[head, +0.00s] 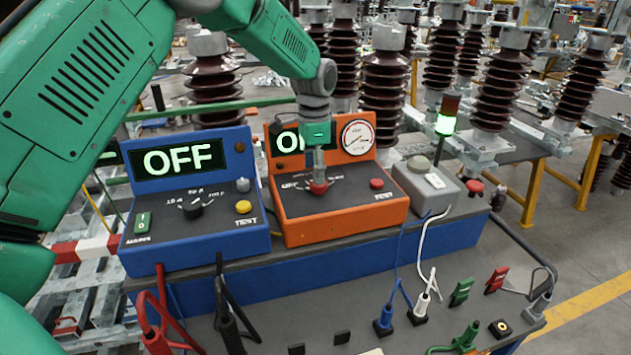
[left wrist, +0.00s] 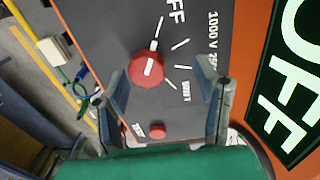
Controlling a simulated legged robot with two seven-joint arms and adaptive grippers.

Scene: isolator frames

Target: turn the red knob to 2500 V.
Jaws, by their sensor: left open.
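The red knob (head: 319,187) sits on the dark sloped panel of the orange tester (head: 340,223). In the left wrist view the red knob (left wrist: 147,72) has a white pointer mark that lines up roughly with the tick by OFF. The labels 1000 V, a partly hidden one starting 25, and another voltage lie around the dial. The orange unit's display (left wrist: 290,85) reads OFF. My left gripper (head: 318,165) is right above the knob, and it is open. Its two fingers (left wrist: 163,70) stand either side of the knob in the wrist view; I cannot tell whether either touches it. My right gripper is not in view.
A blue tester (head: 200,246) with a black knob stands left of the orange one. A grey box (head: 426,186) and a lit green signal lamp (head: 446,124) are to the right. A red button (head: 376,184) is near the knob. Cables and plugs lie in front.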

